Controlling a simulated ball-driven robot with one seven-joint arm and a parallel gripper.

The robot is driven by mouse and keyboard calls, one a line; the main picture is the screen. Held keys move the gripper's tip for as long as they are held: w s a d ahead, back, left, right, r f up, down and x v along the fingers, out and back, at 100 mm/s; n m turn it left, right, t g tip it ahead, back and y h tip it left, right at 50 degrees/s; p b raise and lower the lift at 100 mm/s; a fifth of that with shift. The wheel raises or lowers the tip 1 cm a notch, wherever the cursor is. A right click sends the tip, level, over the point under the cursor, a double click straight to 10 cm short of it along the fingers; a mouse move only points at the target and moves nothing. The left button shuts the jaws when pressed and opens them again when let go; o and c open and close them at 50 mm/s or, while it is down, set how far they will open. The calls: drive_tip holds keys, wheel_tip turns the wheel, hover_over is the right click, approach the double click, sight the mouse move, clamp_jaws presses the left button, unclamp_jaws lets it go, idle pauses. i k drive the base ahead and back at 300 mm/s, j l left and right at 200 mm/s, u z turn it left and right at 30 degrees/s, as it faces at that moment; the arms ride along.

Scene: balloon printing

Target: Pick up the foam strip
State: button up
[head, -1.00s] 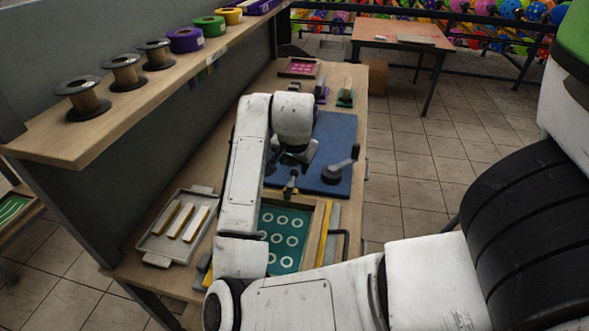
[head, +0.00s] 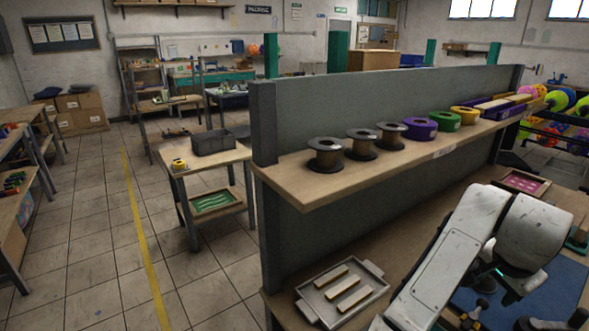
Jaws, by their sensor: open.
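A pale grey tray (head: 370,296) stands at the left end of the workbench in the head view. Several small pale strips lie apart from one another in it, such as the middle strip (head: 348,294); I cannot tell which is foam. My white arm rises from the bottom edge, right of the tray, and bends down over the blue mat (head: 561,285). My gripper (head: 482,303) is low over the bench at lower right, away from the tray. It is open, small and dark; its fingertips are hard to make out.
A shelf (head: 290,181) above the bench holds grey spools (head: 326,155) and purple, green and yellow rolls. A grey partition (head: 400,110) backs it. A small side table (head: 205,160) with a dark bin stands left. The tiled floor with a yellow line is clear.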

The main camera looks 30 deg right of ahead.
sight(352, 301)
drive_tip(key=k+j, duration=0.1)
drive_tip(key=j, duration=0.4)
drive_tip(key=k+j, duration=0.1)
drive_tip(key=j, duration=0.35)
drive_tip(key=k+j, duration=0.1)
drive_tip(key=j, duration=0.4)
